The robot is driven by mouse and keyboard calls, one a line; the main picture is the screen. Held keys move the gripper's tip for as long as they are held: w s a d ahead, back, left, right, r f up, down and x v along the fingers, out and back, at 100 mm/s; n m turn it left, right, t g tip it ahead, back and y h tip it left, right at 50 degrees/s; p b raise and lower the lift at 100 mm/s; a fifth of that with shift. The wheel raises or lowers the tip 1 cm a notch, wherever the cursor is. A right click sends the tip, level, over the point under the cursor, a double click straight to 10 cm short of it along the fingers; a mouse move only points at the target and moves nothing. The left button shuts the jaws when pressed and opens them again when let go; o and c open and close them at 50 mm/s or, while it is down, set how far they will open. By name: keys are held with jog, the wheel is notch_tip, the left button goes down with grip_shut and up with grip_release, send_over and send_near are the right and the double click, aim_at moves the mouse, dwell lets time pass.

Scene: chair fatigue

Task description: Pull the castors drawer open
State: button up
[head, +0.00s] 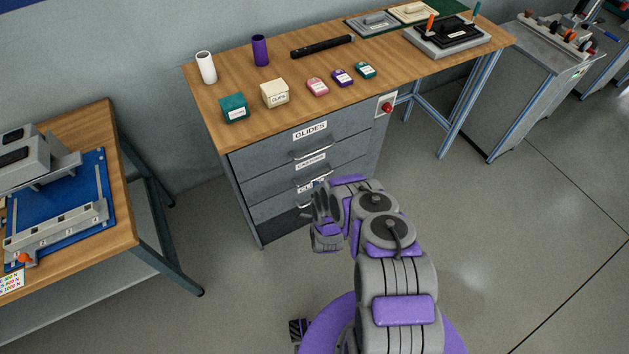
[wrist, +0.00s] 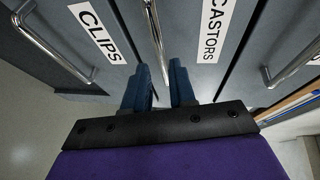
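The castors drawer (head: 268,186) is the second drawer of the grey cabinet, below the one labelled GLIDES. It looks shut, flush with the fronts beside it. Its label and silver bar handle (wrist: 154,35) show in the wrist view. My gripper (wrist: 160,80) is at this handle, its two blue fingers apart, one on each side of the bar's near end. I cannot tell whether either finger touches the bar. In the head view my arm hides the fingertips and part of the lower drawers.
The CLIPS handle (wrist: 55,45) and the GLIDES handle (wrist: 290,65) lie either side of my gripper. A wooden bench top (head: 225,135) with small boxes is above. Another table (head: 125,220) stands left. Floor to the right is clear.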

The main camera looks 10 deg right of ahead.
aim_at(315, 179)
jog(key=w, duration=0.2)
jog(key=w+f+b, duration=0.1)
jog(key=w, duration=0.2)
jog(key=shift+w, duration=0.15)
jog(key=shift+w+a+f+b, duration=0.1)
jog(key=shift+w+a+b, duration=0.1)
jog(key=shift+w+b, duration=0.15)
jog(key=shift+d, duration=0.3)
jog(key=c, duration=0.4)
jog(key=shift+a, duration=0.15)
grip_shut()
